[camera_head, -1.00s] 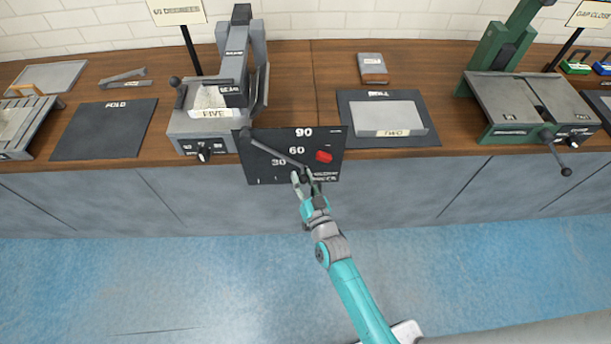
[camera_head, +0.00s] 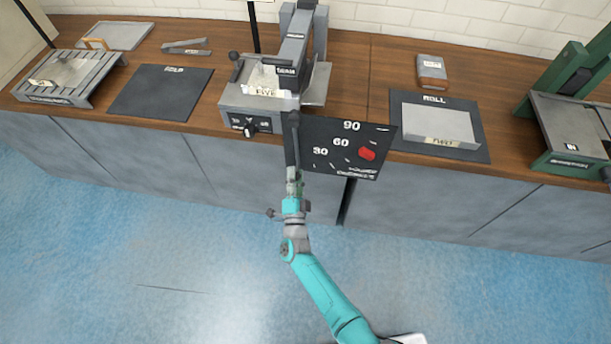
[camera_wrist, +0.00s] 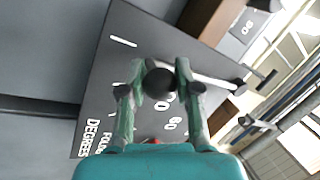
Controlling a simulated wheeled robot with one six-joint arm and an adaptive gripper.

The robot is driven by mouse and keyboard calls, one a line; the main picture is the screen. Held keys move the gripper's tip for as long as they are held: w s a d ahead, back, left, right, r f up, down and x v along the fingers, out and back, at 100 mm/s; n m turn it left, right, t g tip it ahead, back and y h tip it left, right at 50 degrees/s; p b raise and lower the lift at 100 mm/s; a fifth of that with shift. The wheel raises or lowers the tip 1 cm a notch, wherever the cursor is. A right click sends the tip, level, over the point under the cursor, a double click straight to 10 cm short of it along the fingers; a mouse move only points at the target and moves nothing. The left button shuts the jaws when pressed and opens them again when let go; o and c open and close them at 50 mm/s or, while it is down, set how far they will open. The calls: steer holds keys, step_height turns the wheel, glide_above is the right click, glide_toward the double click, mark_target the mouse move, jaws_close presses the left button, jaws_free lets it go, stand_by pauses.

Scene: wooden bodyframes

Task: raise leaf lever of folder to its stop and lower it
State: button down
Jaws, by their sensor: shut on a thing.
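The folder (camera_head: 237,97) is a grey machine on the bench, with a sheet labelled FIVE in it. A black panel (camera_head: 330,158) marked 30, 60 and 90 degrees is at its front right. The dark leaf lever (camera_head: 292,145) starts near the panel's upper left corner and points almost straight down in the head view, left of the numbers. My gripper (camera_head: 294,180) is shut on the lever's end. In the wrist view, the black ball knob (camera_wrist: 160,82) sits between my two fingers (camera_wrist: 157,92), and the lever's rod (camera_wrist: 215,82) runs right from it.
A red marker (camera_head: 367,154) is on the panel's right part. Right of the folder, a black ROLL mat (camera_head: 475,130) holds a grey piece labelled TWO (camera_head: 425,120). A FOLD mat (camera_head: 150,95) lies left. Grey cabinets (camera_head: 150,160) are below; the blue floor is clear.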

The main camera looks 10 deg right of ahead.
steer(key=shift+w+a+m, duration=0.2)
steer(key=shift+a+m, duration=0.2)
steer(key=shift+a, duration=0.15)
steer(key=c, duration=0.8)
jaws_free()
steer(key=shift+a, duration=0.1)
steer(key=v, duration=1.2)
steer(key=shift+f, duration=0.1)
